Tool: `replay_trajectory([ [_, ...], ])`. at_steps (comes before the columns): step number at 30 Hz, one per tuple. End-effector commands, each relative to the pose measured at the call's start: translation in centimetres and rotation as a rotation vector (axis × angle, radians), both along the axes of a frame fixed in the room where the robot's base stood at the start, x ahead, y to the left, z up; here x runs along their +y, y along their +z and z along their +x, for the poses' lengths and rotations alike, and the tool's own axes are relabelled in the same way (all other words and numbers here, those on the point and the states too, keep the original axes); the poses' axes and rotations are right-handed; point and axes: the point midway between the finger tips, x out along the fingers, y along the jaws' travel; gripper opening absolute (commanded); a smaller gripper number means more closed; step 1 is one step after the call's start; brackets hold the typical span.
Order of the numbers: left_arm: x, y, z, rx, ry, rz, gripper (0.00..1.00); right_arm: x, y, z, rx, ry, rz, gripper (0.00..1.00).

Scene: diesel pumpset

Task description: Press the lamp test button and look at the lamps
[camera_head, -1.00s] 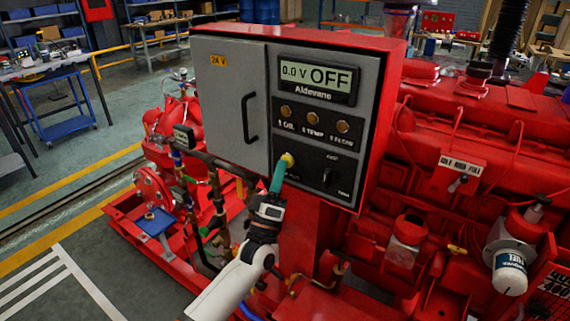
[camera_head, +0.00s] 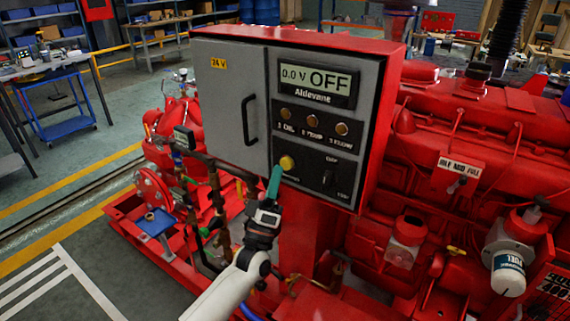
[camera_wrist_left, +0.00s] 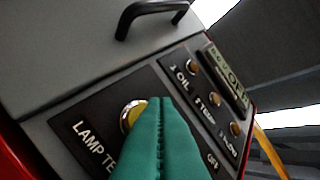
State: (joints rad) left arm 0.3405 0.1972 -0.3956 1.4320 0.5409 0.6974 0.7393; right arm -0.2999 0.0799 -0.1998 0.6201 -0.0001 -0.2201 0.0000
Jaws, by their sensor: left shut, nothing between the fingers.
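The yellow lamp test button (camera_head: 287,162) sits on the lower left of the dark panel of the red and grey control box. In the left wrist view the button (camera_wrist_left: 131,115) is partly hidden behind my fingertips, beside the "LAMP TE" lettering. My left gripper (camera_head: 275,172) has green fingers, shut and empty, with tips just below and left of the button. In the wrist view the fingers (camera_wrist_left: 160,108) overlap it; contact cannot be told. Three lamps (camera_head: 313,117) in a row, marked oil, temp and flow, look dull amber, not brightly lit. My right gripper is not in view.
The display (camera_head: 317,78) above the lamps reads 0.0 V OFF. A black selector switch (camera_head: 328,177) is right of the button. A black door handle (camera_head: 249,119) stands out on the left. Red engine parts (camera_head: 440,200) fill the right side.

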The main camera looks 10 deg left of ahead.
Motion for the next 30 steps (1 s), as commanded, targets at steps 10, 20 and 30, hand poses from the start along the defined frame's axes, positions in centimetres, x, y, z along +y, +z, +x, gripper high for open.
replay_trajectory([
  [10, 0.8, 0.2, -2.2, 0.002, 0.001, 0.001, 0.0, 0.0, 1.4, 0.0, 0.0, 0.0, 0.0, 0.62],
  [20, 1.7, 0.1, -4.6, 0.0, 0.001, 0.001, 0.0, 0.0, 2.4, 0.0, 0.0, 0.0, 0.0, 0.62],
  [30, 1.7, 0.0, -4.7, 0.0, 0.0, 0.0, 0.0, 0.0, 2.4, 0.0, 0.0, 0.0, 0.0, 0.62],
])
